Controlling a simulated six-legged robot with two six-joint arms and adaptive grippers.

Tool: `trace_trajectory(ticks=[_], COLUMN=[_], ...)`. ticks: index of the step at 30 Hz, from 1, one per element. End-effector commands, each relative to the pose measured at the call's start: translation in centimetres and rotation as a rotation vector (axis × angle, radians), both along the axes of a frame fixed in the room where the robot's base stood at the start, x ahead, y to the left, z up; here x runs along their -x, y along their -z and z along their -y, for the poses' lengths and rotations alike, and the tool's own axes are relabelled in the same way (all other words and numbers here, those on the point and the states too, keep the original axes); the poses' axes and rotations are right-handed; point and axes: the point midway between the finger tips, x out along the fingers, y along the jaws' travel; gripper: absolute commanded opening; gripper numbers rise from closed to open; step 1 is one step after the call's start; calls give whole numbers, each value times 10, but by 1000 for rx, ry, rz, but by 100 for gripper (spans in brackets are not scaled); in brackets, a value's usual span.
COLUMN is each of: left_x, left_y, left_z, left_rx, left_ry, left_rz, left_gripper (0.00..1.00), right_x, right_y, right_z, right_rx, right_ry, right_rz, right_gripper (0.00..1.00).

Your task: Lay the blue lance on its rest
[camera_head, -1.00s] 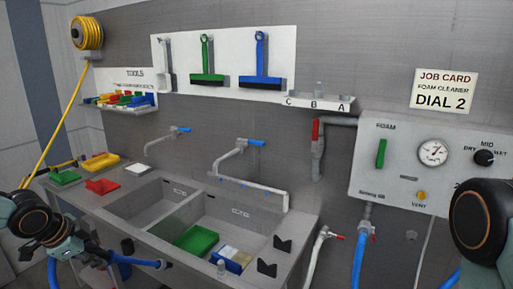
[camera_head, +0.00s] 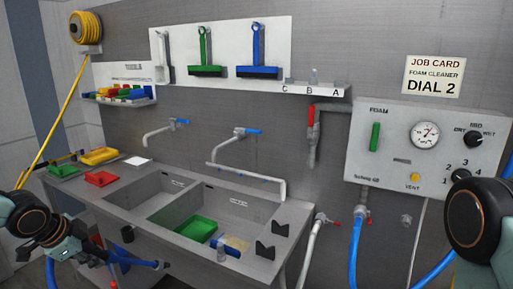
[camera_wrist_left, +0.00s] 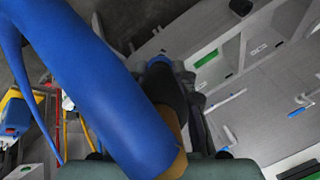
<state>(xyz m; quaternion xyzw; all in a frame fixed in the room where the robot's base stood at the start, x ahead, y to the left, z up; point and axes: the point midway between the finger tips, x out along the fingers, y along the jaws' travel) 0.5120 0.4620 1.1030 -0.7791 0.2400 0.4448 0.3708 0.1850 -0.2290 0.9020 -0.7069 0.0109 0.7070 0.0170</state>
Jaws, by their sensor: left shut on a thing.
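The blue lance (camera_head: 140,262) is in my left gripper (camera_head: 98,252), at the lower left in the head view, in front of the counter's front side. It lies close to level, its dark tip toward the right. In the left wrist view the dark fingers (camera_wrist_left: 178,92) are shut on it, with a blue part (camera_wrist_left: 160,61) showing beyond them. A thick blue hose with a brass-coloured collar hides much of that view. Two dark notched brackets (camera_head: 264,250) (camera_head: 281,228), which look like the rest, stand empty on the counter's right end. My right gripper is out of view.
The counter (camera_head: 130,200) has two sink basins; a green tray (camera_head: 197,229) is in the right one. Coloured trays (camera_head: 100,156) are at the left. A blue hose (camera_head: 354,255) hangs below the foam panel (camera_head: 400,180).

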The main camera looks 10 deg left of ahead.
Motion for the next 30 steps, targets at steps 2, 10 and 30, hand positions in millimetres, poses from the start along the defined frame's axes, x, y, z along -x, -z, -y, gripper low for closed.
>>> trace_trajectory(ticks=[2, 10, 30], left_x=[0, 2, 3], left_y=[21, 67, 176], left_z=[0, 0, -1], left_rx=[1, 2, 1], left_ry=[-1, -2, -1], left_rz=[1, 0, 1], left_gripper=[14, 14, 14], right_x=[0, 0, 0], right_y=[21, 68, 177], right_z=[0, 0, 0], right_rx=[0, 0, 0], right_ry=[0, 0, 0], right_rz=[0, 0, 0], right_gripper=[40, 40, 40])
